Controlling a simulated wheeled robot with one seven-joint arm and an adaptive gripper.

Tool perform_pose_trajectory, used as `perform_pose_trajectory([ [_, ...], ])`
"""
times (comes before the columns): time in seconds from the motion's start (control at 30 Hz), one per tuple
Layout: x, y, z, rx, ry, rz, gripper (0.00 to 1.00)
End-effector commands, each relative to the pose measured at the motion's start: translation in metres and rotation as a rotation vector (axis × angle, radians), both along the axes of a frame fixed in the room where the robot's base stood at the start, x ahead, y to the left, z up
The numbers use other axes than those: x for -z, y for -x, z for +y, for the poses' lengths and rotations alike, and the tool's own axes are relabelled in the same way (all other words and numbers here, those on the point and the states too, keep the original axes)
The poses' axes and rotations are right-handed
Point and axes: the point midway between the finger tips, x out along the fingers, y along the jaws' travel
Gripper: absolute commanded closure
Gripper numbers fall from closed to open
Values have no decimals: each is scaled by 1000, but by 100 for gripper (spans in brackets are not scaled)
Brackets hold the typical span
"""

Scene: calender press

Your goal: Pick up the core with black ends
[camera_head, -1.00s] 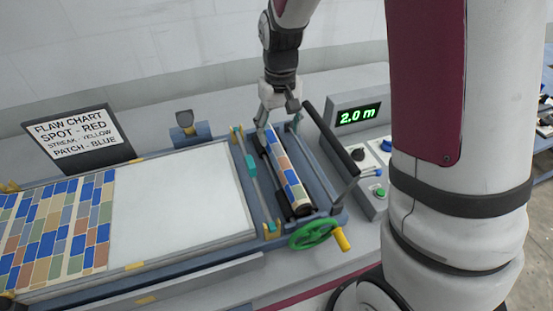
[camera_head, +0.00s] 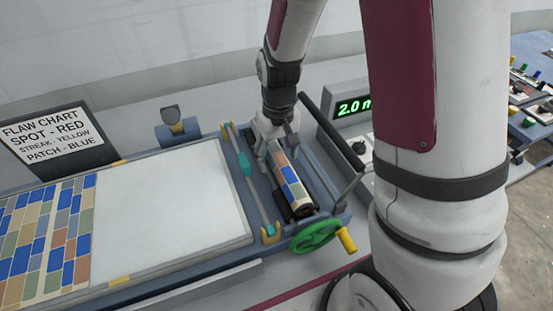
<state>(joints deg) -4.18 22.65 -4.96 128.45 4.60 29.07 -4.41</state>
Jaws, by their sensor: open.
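The core (camera_head: 292,187) is a roll with a blue, orange and cream patterned sheet around it and a black end at its near side. It lies lengthwise in the blue-grey cradle of the press. My gripper (camera_head: 279,152) is open over the far part of the core, with one finger on either side of it. The fingers and wrist hide the far end of the core, and I cannot tell whether the fingers touch it.
A green handwheel (camera_head: 315,236) with a yellow knob stands at the near end of the cradle. A black-gripped lever (camera_head: 331,128) runs along the right. A teal-clipped bar (camera_head: 245,165) and the white bed (camera_head: 170,205) lie to the left.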

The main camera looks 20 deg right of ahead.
Motion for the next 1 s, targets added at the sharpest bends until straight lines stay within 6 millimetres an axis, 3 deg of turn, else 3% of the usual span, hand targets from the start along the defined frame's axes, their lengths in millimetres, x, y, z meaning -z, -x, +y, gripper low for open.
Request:
perform_pose_trajectory([
  [0.07, -1, 0, 0, 0, 0, 0, 36],
  [0.3, -1, 0, 0, 0, 0, 0, 88],
  [0.33, -1, 0, 0, 0, 0, 0, 90],
  [0.67, -5, -1, 0, 0, 0, -2, 90],
  [1.0, -63, -2, 0, 0, -1, -7, 90],
])
